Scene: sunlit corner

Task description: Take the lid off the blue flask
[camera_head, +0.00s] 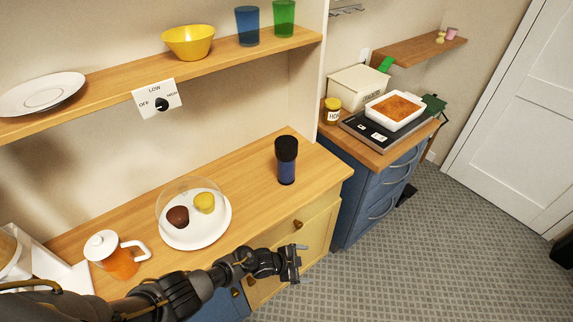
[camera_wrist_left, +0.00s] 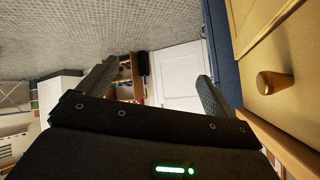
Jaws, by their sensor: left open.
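The blue flask (camera_head: 287,169) stands upright near the right end of the wooden counter in the head view. Its black lid (camera_head: 287,148) is on top. My left gripper (camera_head: 297,262) is open and empty, in front of the counter's drawers, nearer to me than the flask and apart from it. In the left wrist view the two fingers of my left gripper (camera_wrist_left: 158,82) are spread with nothing between them. The flask does not show in the wrist view. My right gripper is not in either view.
A plate with a clear dome (camera_head: 171,238) and an orange pitcher (camera_head: 122,262) stand left of the flask. A shelf (camera_head: 210,57) hangs above the counter. The yellow drawer front shows a knob (camera_wrist_left: 274,82). The counter around the flask is clear.

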